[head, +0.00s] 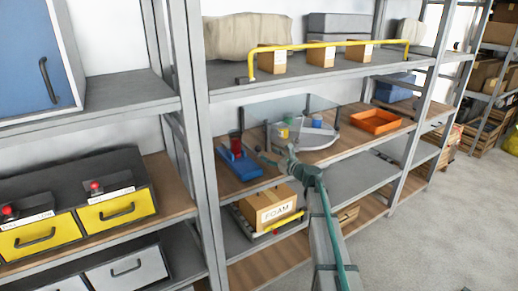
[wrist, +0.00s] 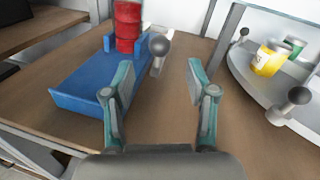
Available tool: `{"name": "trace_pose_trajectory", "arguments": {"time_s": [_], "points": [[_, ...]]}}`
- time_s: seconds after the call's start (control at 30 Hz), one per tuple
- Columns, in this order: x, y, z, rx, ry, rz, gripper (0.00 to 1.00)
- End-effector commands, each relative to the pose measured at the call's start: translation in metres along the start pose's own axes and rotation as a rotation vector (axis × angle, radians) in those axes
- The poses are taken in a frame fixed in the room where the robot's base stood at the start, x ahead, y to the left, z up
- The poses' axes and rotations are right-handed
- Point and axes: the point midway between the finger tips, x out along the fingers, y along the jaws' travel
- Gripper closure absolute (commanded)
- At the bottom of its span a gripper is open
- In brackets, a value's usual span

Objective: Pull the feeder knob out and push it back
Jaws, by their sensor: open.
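The feeder is a blue block (wrist: 90,85) with a red cylinder (wrist: 127,27) standing on it, on the wooden shelf. It also shows in the head view as a blue base (head: 238,166) with a red top. A grey ball knob (wrist: 160,45) on a short stem is at the feeder's right side. My gripper (wrist: 160,75) is open and empty, with its two teal-and-grey fingers apart. The knob lies ahead of the fingertips, between them in the picture. I see no contact. In the head view my gripper (head: 272,160) is just right of the feeder.
A grey round tray (wrist: 240,75) with a yellow cup (wrist: 268,60) and ball-ended handles (wrist: 298,96) is close on the right, behind a clear panel. An orange tray (head: 375,122) is farther right.

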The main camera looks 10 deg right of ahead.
Motion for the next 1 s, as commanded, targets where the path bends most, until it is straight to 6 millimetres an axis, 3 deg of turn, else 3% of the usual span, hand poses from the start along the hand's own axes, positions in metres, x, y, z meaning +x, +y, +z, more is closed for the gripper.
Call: {"name": "trace_pose_trajectory", "arguments": {"time_s": [0.4, 0.57, 0.83, 1.0], "points": [[0.07, -0.002, 0.001, -0.001, 0.001, 0.001, 0.43], [0.082, 0.0, 0.001, -0.001, 0.0, 0.001, 0.43], [0.082, 0.0, 0.0, -0.001, 0.0, 0.001, 0.43], [0.082, 0.0, 0.0, -0.001, 0.001, 0.001, 0.7]]}}
